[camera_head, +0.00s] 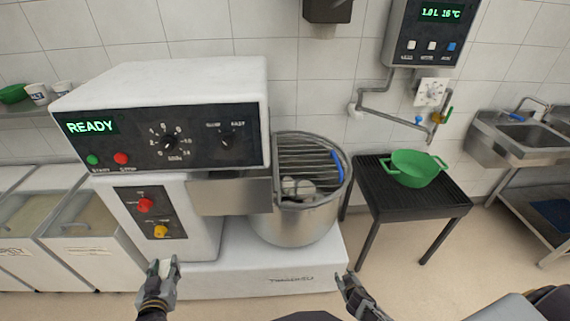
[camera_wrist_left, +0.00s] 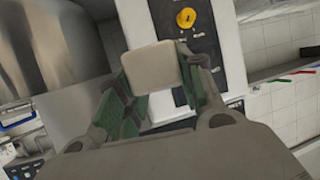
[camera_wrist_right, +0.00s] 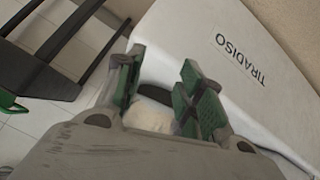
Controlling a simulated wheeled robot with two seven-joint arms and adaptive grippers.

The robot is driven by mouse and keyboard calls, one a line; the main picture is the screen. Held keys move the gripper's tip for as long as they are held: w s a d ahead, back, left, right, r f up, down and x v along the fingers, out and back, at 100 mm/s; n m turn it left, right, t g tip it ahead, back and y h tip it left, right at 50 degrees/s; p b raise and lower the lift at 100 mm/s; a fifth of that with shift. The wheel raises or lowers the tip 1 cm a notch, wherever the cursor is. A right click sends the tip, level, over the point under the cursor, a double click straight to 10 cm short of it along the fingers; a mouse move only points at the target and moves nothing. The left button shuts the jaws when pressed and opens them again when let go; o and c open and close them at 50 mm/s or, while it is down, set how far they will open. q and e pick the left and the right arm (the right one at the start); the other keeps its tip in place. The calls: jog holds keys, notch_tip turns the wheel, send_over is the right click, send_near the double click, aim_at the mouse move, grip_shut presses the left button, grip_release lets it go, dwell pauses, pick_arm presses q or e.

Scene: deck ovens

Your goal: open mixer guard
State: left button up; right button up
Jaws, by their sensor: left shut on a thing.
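The mixer guard (camera_head: 305,155) is a grey wire grille lying over the steel bowl (camera_head: 295,230), with a blue handle (camera_head: 337,166) on its right side. My left gripper (camera_head: 165,266) is in front of the mixer's control column, well left of the guard. It is shut on a pale beige block (camera_wrist_left: 153,67). My right gripper (camera_head: 350,282) is in front of the base's right corner, below the bowl and apart from the guard. Its fingers are spread; a pale patch between them is unclear.
The mixer head (camera_head: 180,95) shows READY, with knobs and buttons. A black stand (camera_head: 450,198) with a green basin (camera_head: 415,168) is right of the bowl. Pipes and a water panel (camera_head: 430,30) are on the wall. White bins (camera_head: 85,215) stand left; a sink (camera_head: 525,135) is far right.

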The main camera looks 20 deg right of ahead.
pick_arm(q)
jog(key=shift+w+r, duration=0.2)
jog(key=shift+r, duration=0.35)
pick_arm(e)
jog(key=w+d+r+m+t+h, duration=0.1)
jog(key=w+r+t, duration=0.1)
jog(key=w+r, duration=0.5)
jog(key=w+d+r+t+h, duration=0.15)
jog(key=w+r, duration=0.25)
jog(key=r, duration=0.6)
pick_arm(q)
jog(key=shift+w+r, duration=0.1)
jog(key=shift+r, duration=0.5)
pick_arm(e)
jog(key=m+t, duration=0.1)
jog(key=t, duration=0.4)
send_near(339, 167)
jog(key=s, duration=0.3)
jog(key=shift+w+d+f+n+t+y, duration=0.15)
jog(key=shift+w+d+f+n+y, duration=0.15)
jog(key=shift+w, duration=0.2)
jog(key=shift+w+d+f+n+t+y, duration=0.1)
jog(key=shift+w+d+f+n+y, duration=0.15)
jog(key=shift+w, duration=0.2)
jog(key=shift+w, duration=0.15)
pick_arm(q)
jog(key=shift+r, duration=0.45)
pick_arm(e)
jog(key=shift+x, duration=5.85)
jog(key=shift+a, duration=0.1)
